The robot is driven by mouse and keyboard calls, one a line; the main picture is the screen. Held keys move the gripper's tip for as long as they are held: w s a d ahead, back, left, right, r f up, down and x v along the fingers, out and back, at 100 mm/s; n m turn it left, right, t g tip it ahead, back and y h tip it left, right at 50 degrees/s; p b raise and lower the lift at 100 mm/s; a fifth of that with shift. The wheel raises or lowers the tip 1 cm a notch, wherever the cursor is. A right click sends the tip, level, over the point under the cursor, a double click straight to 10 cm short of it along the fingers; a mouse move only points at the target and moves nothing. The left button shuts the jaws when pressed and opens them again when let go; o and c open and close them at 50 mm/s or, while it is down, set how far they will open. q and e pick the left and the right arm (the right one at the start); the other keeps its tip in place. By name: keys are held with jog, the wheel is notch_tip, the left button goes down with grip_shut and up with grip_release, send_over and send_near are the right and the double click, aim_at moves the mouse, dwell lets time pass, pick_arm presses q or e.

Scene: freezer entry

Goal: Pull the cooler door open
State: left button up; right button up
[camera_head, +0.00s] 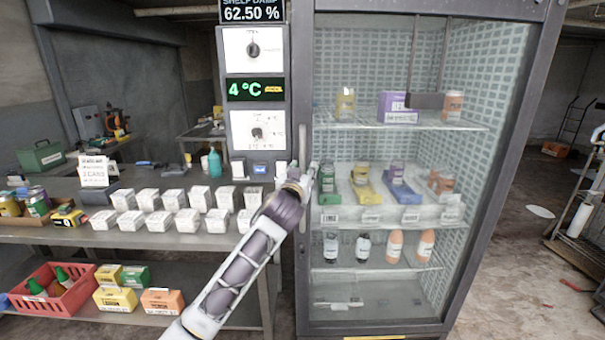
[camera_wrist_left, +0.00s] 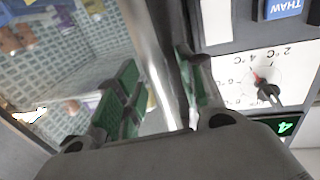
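The cooler (camera_head: 375,18) has a glass door with a dark frame, and the door looks closed. Its upright metal handle (camera_head: 302,148) is on the left side of the door. In the left wrist view, the handle bar (camera_wrist_left: 155,60) runs between the two green-padded fingers of my left gripper (camera_wrist_left: 165,92). The fingers stand apart; a small gap shows between the left pad and the bar, and the right finger is close beside it. My right gripper is not in view.
A control panel (camera_head: 255,65) with dials and a 4 °C display adjoins the cooler's left side. A table (camera_head: 190,240) with several white boxes stands left, with a red crate (camera_head: 55,290) below. Bottles and packs stand on shelves behind the glass.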

pick_arm(q)
jog(key=shift+w, duration=0.15)
grip_shut()
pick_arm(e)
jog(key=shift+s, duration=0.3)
